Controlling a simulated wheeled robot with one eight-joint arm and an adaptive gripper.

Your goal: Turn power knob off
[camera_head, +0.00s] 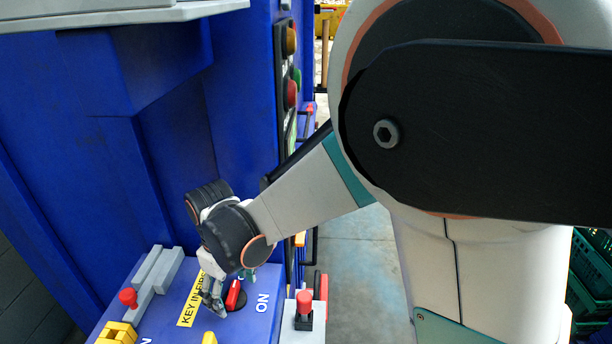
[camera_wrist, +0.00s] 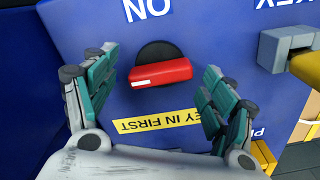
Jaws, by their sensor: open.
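The power knob (camera_head: 233,294) is a red bar handle on a round black base, set in the blue panel beside a white "ON" label (camera_head: 263,302). In the wrist view the red knob (camera_wrist: 160,73) lies nearly crosswise, with a white mark on its left end; the "ON" label (camera_wrist: 147,8) is above it, upside down. My gripper (camera_head: 214,298) is just left of the knob in the head view. In the wrist view my gripper (camera_wrist: 160,75) is open, its teal-padded fingers on either side of the knob with gaps, holding nothing. Contact with the panel cannot be told.
A yellow "KEY IN FIRST" label (camera_wrist: 155,121) lies beside the knob. A grey-and-yellow key part (camera_wrist: 285,48) stands right in the wrist view. A red-topped lever (camera_head: 128,297) and red button (camera_head: 304,304) flank the panel area. A blue machine wall (camera_head: 110,130) rises behind.

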